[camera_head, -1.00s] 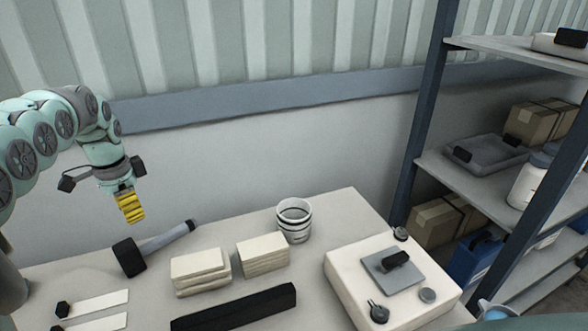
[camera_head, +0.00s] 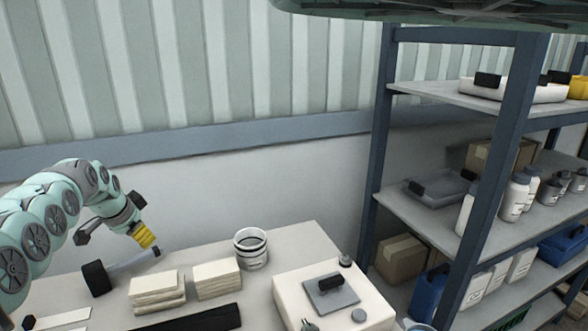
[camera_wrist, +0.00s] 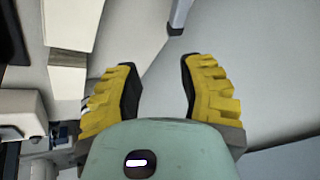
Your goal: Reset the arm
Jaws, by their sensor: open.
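My arm reaches in from the left edge of the head view, with my gripper (camera_head: 146,236) above the back left part of the table (camera_head: 312,236). The yellow fingers are small there. In the wrist view, my gripper (camera_wrist: 160,92) has its two yellow, dark-padded fingers spread apart with nothing between them. A grey-handled tool with a black block head (camera_head: 97,278) lies on the table below and beside the gripper. Its grey handle end seems to show beyond the fingers in the wrist view (camera_wrist: 181,14).
Two stacks of cream blocks (camera_head: 157,287) (camera_head: 217,280), a ringed cup (camera_head: 251,250) and a white box with a grey plate (camera_head: 331,292) stand on the table. A black bar lies in front. A shelf rack (camera_head: 375,160) with bottles and cartons stands right.

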